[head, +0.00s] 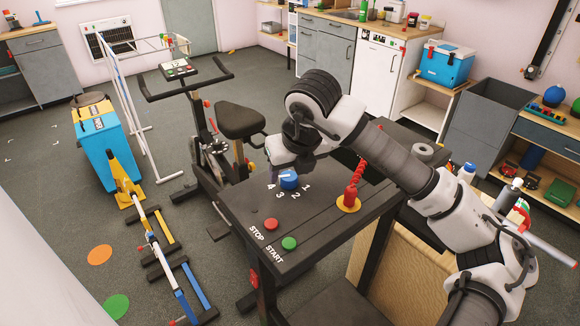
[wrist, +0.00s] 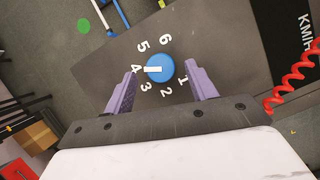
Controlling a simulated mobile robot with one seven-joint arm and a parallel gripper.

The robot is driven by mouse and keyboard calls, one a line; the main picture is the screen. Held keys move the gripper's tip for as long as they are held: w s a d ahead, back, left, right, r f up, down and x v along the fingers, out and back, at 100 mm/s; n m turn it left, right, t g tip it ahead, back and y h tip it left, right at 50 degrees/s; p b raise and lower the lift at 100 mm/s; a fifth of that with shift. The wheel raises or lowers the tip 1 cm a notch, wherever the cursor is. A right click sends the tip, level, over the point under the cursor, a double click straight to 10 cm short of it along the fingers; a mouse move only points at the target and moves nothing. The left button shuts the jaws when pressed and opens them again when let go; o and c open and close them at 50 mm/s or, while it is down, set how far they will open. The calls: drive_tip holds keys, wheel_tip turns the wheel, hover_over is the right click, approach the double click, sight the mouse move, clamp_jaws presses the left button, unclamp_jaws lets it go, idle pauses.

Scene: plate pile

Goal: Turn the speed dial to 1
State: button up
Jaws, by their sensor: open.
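The blue speed dial (head: 289,180) sits on the dark console top (head: 325,222), with white numbers around it. In the wrist view the dial (wrist: 163,74) has a white pointer mark that points left, at the 4. The 1 (wrist: 182,81) is on the dial's lower right. My gripper (wrist: 160,68) is open above the dial, one purple finger on each side of it. Gaps show between both fingers and the dial, and nothing is held. In the head view my wrist hangs over the dial and the fingers are mostly hidden.
A red stop button (head: 271,224) and a green start button (head: 289,243) are at the console's front. A red key with a coiled cord (head: 352,196) stands right of the dial. An exercise bike (head: 240,122) is behind, left.

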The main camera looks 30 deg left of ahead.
drive_tip(key=shift+x, duration=0.9)
drive_tip(key=shift+c, duration=0.2)
drive_tip(key=c, duration=0.9)
drive_tip(key=shift+c, duration=0.2)
drive_tip(key=shift+f+b, duration=0.1)
drive_tip(key=shift+b, duration=0.25)
